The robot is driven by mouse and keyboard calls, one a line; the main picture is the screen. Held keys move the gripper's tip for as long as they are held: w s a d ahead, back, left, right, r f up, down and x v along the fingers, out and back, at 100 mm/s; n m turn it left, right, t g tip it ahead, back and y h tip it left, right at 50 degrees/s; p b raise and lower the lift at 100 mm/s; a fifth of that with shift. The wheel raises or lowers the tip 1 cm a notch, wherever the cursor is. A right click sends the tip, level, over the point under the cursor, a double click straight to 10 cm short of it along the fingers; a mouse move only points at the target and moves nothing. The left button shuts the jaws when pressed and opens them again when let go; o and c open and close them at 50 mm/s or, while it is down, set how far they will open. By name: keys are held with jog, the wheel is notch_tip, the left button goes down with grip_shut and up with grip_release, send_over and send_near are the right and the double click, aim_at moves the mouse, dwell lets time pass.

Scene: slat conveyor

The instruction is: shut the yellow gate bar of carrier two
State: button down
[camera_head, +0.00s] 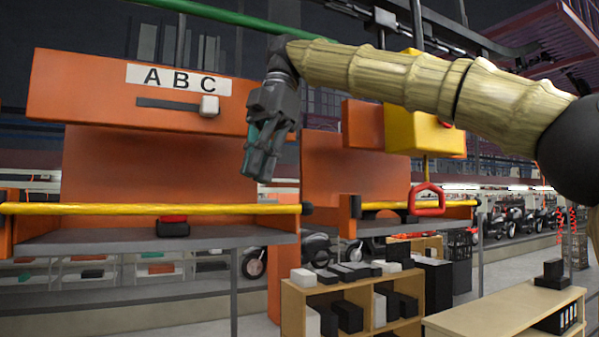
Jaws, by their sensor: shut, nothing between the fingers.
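The near carrier at left has an orange header panel (80,95) marked ABC and a yellow gate bar (140,209) lying level across its front. The bar's right end meets a dark knob beside the carrier's right post. A second orange carrier (320,170) stands further right, with its own yellow bar (452,204) also level. No number shows, so I cannot tell which carrier is two. My gripper (261,165) is shut and empty, pointing down before the near carrier's right side, above the bar's right end and apart from it in the picture.
A yellow box (412,130) with a hanging red handle (427,201) is right of my gripper. A slider with a pale knob (209,106) is on the header. A small red and black object (173,226) sits on the near carrier's shelf (90,240). Shelving (292,300) stands below.

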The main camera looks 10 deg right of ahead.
jog(key=w+d, duration=0.7)
jog(key=d, duration=0.2)
jog(key=shift+f, duration=0.15)
